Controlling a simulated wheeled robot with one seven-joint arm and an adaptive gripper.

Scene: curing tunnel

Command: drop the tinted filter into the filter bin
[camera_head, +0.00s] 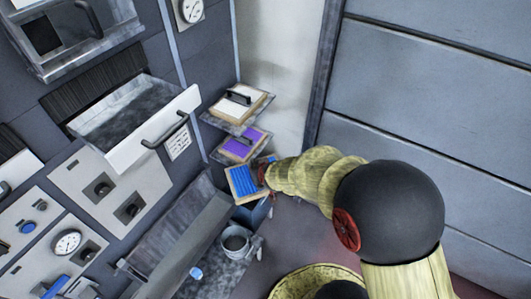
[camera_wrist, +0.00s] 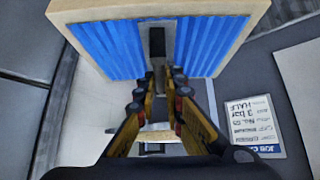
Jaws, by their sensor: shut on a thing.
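A blue pleated filter with a pale wooden frame (camera_head: 241,183) is in my gripper (camera_head: 264,172), beside the lower end of a small rack. In the wrist view the blue filter (camera_wrist: 105,48) fills the top, and my gripper (camera_wrist: 163,78) is shut on its dark central handle. A purple filter (camera_head: 240,147) lies on a shelf just above it in the head view. A pale filter with a dark handle (camera_head: 229,106) lies on the shelf above that. I cannot tell which container is the filter bin.
An open drawer (camera_head: 160,146) juts from the wall unit at left. A long metal trough (camera_head: 185,215) runs below it. A grey bucket (camera_head: 235,239) stands below the held filter. A job card (camera_wrist: 253,125) shows in the wrist view. A panelled wall (camera_head: 430,90) closes the right.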

